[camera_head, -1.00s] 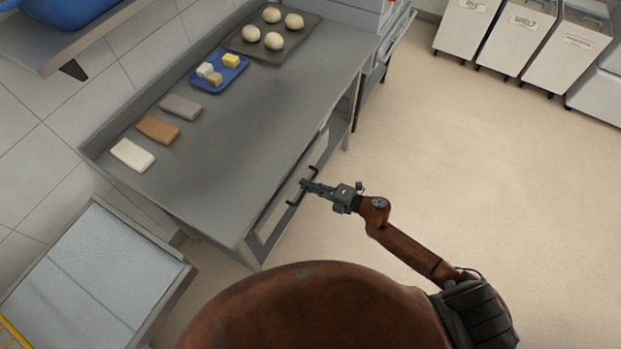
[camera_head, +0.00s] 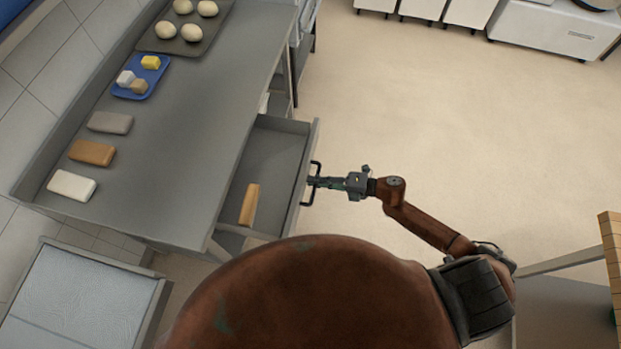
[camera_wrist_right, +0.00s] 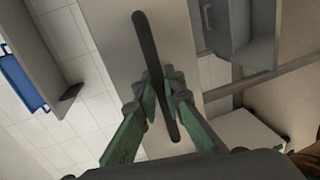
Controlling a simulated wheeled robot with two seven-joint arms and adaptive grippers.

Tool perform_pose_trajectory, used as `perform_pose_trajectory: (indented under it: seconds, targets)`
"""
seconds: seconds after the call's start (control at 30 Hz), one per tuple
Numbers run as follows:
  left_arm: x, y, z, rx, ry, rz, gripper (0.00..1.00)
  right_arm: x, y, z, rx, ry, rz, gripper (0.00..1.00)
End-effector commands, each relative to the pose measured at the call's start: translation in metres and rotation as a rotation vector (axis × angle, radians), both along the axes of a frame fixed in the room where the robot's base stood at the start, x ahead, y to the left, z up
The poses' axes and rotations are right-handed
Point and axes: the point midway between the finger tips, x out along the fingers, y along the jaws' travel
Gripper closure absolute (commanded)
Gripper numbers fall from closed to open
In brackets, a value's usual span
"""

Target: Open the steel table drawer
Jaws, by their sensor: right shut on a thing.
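The steel table (camera_head: 185,160) stands at left in the head view. Its drawer (camera_head: 275,150) is pulled out well past the table edge, and its inside shows. A tan block-like item (camera_head: 249,204) lies in the drawer. The dark bar handle (camera_head: 314,169) is on the drawer front. My right gripper (camera_head: 316,182) is shut on this handle. In the right wrist view its green fingers (camera_wrist_right: 163,100) stand on both sides of the dark handle (camera_wrist_right: 150,50), in front of the pale drawer front. My left gripper is not in view.
On the table top lie a tray of dough balls (camera_head: 185,45), a blue tray (camera_head: 140,90) with small blocks, and several flat slabs (camera_head: 92,152). White bins (camera_head: 470,12) stand at the back. A wooden-edged surface (camera_head: 608,250) is at right. The floor beyond the drawer is clear.

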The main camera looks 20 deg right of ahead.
Motion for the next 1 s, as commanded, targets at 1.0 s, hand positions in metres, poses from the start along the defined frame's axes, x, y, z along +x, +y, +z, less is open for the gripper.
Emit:
perform_pose_trajectory:
  seconds: [1.0]
  targets:
    - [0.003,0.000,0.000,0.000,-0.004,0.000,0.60,-0.010,-0.021,0.003,-0.004,0.001,-0.004,0.83]
